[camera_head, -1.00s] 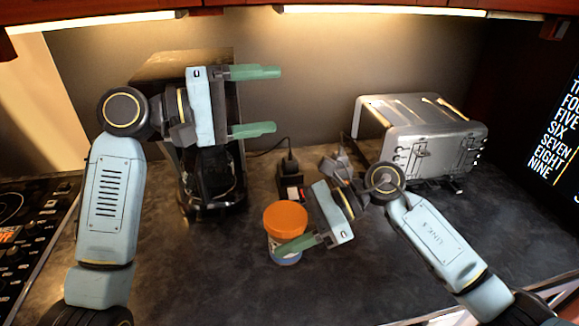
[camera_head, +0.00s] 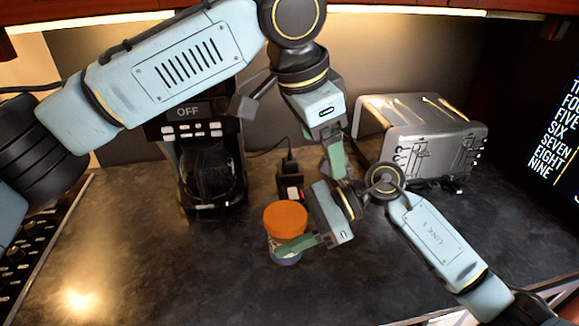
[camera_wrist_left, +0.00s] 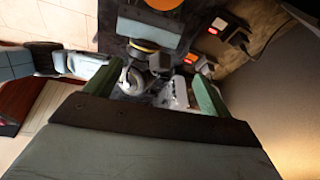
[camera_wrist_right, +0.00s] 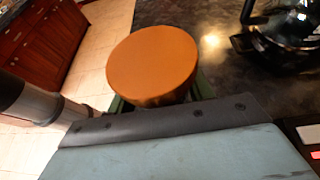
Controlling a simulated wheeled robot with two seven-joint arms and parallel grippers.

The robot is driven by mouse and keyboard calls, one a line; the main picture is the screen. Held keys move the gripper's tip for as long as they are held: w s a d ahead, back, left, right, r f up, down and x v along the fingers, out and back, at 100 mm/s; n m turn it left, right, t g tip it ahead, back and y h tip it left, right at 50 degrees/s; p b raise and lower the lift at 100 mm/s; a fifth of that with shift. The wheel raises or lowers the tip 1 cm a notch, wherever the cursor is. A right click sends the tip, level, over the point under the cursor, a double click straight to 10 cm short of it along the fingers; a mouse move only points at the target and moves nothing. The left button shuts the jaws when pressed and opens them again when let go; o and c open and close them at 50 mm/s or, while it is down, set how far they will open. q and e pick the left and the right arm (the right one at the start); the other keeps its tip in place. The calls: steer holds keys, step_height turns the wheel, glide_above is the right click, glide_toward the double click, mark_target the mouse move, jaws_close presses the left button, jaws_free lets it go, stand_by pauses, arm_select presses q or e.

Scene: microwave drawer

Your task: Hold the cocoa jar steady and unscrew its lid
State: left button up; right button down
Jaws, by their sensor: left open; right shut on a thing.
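The cocoa jar (camera_head: 286,257) stands upright on the dark counter in the head view, with its orange lid (camera_head: 286,217) on top. My right gripper (camera_head: 293,246) is shut on the jar's body below the lid, coming from the right. In the right wrist view the orange lid (camera_wrist_right: 153,64) fills the space above the fingers and hides the jar's body. My left gripper (camera_head: 337,165) is open and empty, pointing down behind and right of the jar, above my right wrist. In the left wrist view its green fingers (camera_wrist_left: 150,92) are wide apart, and the lid (camera_wrist_left: 163,4) shows at the top edge.
A coffee maker (camera_head: 187,130) stands at the back left, and a silver toaster (camera_head: 425,140) at the back right. A power outlet block (camera_head: 290,181) with plugs sits behind the jar. The counter left and front of the jar is clear.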

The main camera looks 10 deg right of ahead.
mark_target(288, 213)
arm_select(q)
steer(key=a+f+y, duration=0.1)
steer(key=s+a+f+m+g+y, duration=0.1)
steer(key=a, duration=0.1)
steer(key=a+f+y, duration=0.1)
steer(key=shift+s+a+f+m+g, duration=0.1)
steer(key=shift+s+a+m+g, duration=0.05)
steer(key=shift+s+m+g, duration=0.15)
steer(key=shift+a+f, duration=0.15)
steer(key=shift+f, duration=0.15)
step_height(288, 213, down, 8)
steer(key=shift+r, duration=0.2)
steer(key=c, duration=1.1)
steer(key=n, duration=0.6)
steer(key=shift+w+a+n, duration=0.15)
steer(key=shift+n, duration=0.15)
